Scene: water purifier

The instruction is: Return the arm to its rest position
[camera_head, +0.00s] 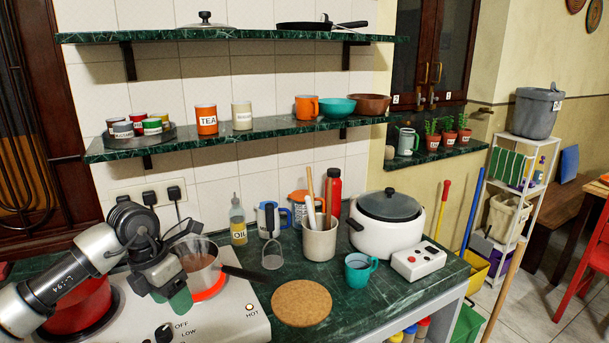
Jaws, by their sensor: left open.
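My left arm comes in from the left, over the stove. Its gripper (176,265) is open at the left side of a saucepan (201,262), and it partly hides the pan. I cannot tell whether the gripper touches the pan. The saucepan stands on a red-glowing burner (210,290), with its dark handle pointing right. My right gripper is not in view.
A red pot (80,308) sits on the stove (232,310) beneath my left arm. An oil bottle (238,222), a utensil crock (319,240) and a white cooker (387,228) stand on the green counter. A cork mat (301,303) lies right of the stove. Shelves (250,138) hang above.

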